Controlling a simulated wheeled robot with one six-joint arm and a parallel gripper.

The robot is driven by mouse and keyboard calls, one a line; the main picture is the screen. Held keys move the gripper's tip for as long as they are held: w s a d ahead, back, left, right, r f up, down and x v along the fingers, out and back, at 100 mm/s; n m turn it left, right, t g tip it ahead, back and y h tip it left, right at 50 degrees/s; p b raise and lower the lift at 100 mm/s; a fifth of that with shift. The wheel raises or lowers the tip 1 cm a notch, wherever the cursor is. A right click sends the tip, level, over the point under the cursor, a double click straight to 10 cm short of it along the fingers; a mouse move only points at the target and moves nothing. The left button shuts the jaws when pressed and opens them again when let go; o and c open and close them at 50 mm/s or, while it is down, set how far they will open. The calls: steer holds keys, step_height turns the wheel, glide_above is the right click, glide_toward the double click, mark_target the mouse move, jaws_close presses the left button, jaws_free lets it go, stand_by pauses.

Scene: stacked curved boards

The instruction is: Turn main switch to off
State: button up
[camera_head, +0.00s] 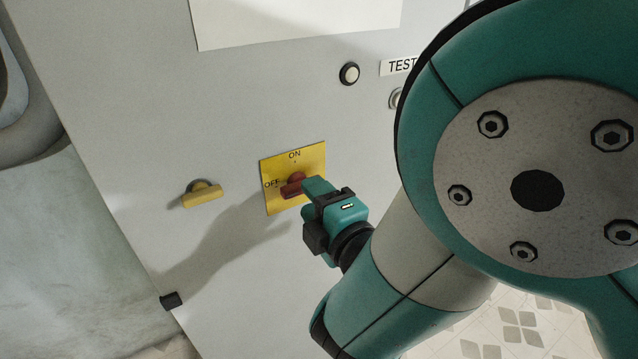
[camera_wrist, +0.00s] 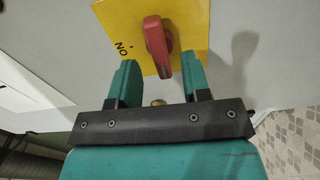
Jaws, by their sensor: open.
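The main switch is a red knob (camera_head: 291,187) on a yellow plate (camera_head: 312,156) on the grey cabinet front. The plate reads ON at the top and OFF at the left. The knob's handle appears to lie toward the OFF side, partly hidden by my gripper. My gripper (camera_head: 311,188) is open at the knob, coming from the right. In the wrist view the red knob (camera_wrist: 156,40) stands between the two fingers of my gripper (camera_wrist: 159,64), with gaps visible on both sides. The yellow plate (camera_wrist: 188,20) is behind it, and its OFF label is hidden.
A yellow handle (camera_head: 202,195) sticks out left of the plate. A round button (camera_head: 349,74) and a TEST label (camera_head: 401,66) are at the upper right. A white sheet (camera_head: 290,20) is above. A small black block (camera_head: 171,301) is at the cabinet's lower left edge.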

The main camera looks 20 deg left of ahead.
steer(key=b+v, duration=0.4)
steer(key=b, duration=0.1)
steer(key=shift+s+d, duration=0.1)
steer(key=shift+d, duration=0.05)
steer(key=w+d+m+t+h, duration=0.2)
steer(key=w+d+m+h, duration=0.7)
steer(key=d+m, duration=0.45)
steer(key=s+d+f+m+g+h, duration=0.25)
steer(key=d+m+g, duration=0.2)
steer(key=d, duration=0.35)
steer(key=s+d+r+g, duration=0.1)
steer(key=s+g, duration=0.2)
steer(key=s, duration=0.3)
steer(key=s+d+r+m+g+y, duration=0.1)
steer(key=s+d+r+g, duration=0.1)
steer(key=s, duration=0.4)
steer(key=s+d+r+m+g+y, duration=0.1)
steer(key=s+g, duration=0.3)
steer(key=s, duration=0.2)
steer(key=shift+s+r, duration=0.25)
steer(key=shift+s, duration=0.15)
